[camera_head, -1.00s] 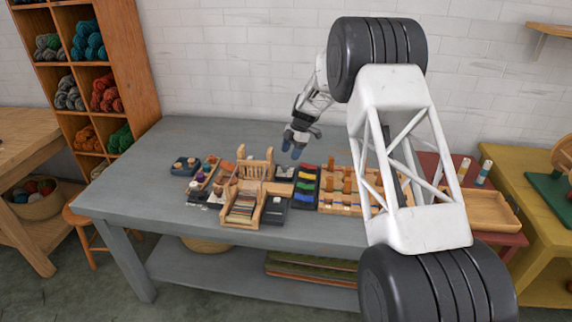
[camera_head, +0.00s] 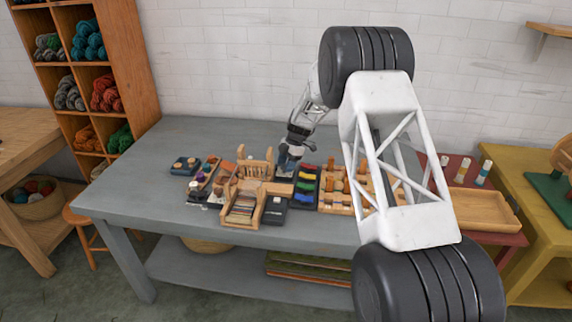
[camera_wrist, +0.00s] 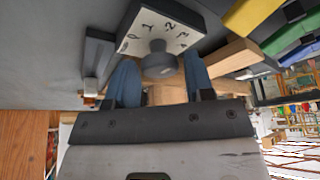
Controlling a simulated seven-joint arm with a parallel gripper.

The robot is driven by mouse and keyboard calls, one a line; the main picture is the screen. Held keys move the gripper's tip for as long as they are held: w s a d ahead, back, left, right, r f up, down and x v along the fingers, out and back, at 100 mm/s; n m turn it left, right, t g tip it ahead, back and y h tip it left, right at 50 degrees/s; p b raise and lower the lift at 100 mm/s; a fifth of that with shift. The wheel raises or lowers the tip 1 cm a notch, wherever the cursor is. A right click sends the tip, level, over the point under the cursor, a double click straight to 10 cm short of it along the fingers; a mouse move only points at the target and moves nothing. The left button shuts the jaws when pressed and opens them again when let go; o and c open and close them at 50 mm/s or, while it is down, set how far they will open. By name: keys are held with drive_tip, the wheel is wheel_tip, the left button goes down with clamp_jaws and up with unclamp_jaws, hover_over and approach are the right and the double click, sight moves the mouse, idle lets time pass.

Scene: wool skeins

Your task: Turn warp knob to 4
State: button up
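The warp knob (camera_wrist: 158,60) is a grey round knob on the front of a dark box with a white dial plate (camera_wrist: 148,28) that carries printed numbers. It shows at the upper middle of the wrist view. Which number it points at is hard to tell. My gripper (camera_wrist: 160,84) is open, with one blue finger to each side of the knob, slightly short of it. I cannot tell whether either finger touches it. In the head view my gripper (camera_head: 287,160) is low over the table beside the wooden loom (camera_head: 246,205), and it largely hides the knob box.
A dark tray of coloured pieces (camera_head: 306,187) stands right of the gripper, with a wooden rack of bobbins (camera_head: 333,205) beyond it. Small tools and a dark box (camera_head: 275,212) crowd the loom. The grey table (camera_head: 135,185) is clear at left and back.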

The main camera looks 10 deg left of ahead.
drive_tip(key=c, duration=0.6)
drive_tip(key=shift+m, duration=0.4)
drive_tip(key=m+t, duration=0.1)
drive_tip(key=m, duration=0.1)
drive_tip(key=shift+s+d+m+y, duration=0.1)
drive_tip(key=shift+m+y, duration=0.2)
drive_tip(key=shift+y, duration=0.1)
drive_tip(key=m+t, duration=0.1)
drive_tip(key=m, duration=0.2)
drive_tip(key=shift+s+m, duration=0.1)
drive_tip(key=shift+m, duration=0.2)
drive_tip(key=m+t, duration=0.1)
drive_tip(key=m, duration=0.2)
drive_tip(key=m+t, duration=0.2)
drive_tip(key=m, duration=0.1)
drive_tip(key=shift+s, duration=0.1)
drive_tip(key=shift+m, duration=0.3)
drive_tip(key=o, duration=0.9)
